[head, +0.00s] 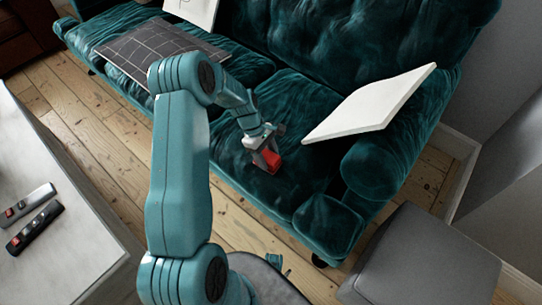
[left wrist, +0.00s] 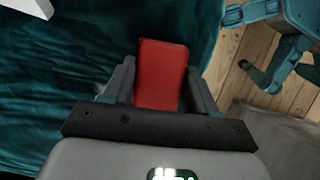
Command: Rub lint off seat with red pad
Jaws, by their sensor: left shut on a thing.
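A red pad (head: 267,159) is held between the fingers of my left gripper (head: 264,150), at the right-hand seat of a teal velvet sofa (head: 290,105). In the left wrist view the red pad (left wrist: 161,72) stands out between the two fingers of my left gripper (left wrist: 160,85). The seat's teal cloth (left wrist: 60,85) lies beyond it. I cannot tell whether the pad touches the seat. No lint can be made out; a small pale spot beside the left finger is too unclear to name. My right gripper cannot be made out for certain.
A white cushion (head: 370,103) leans at the sofa's right arm. A dark checked blanket (head: 150,45) lies on the left seat. A grey ottoman (head: 425,262) stands front right. A pale table (head: 50,215) with two remotes (head: 33,228) is at the left.

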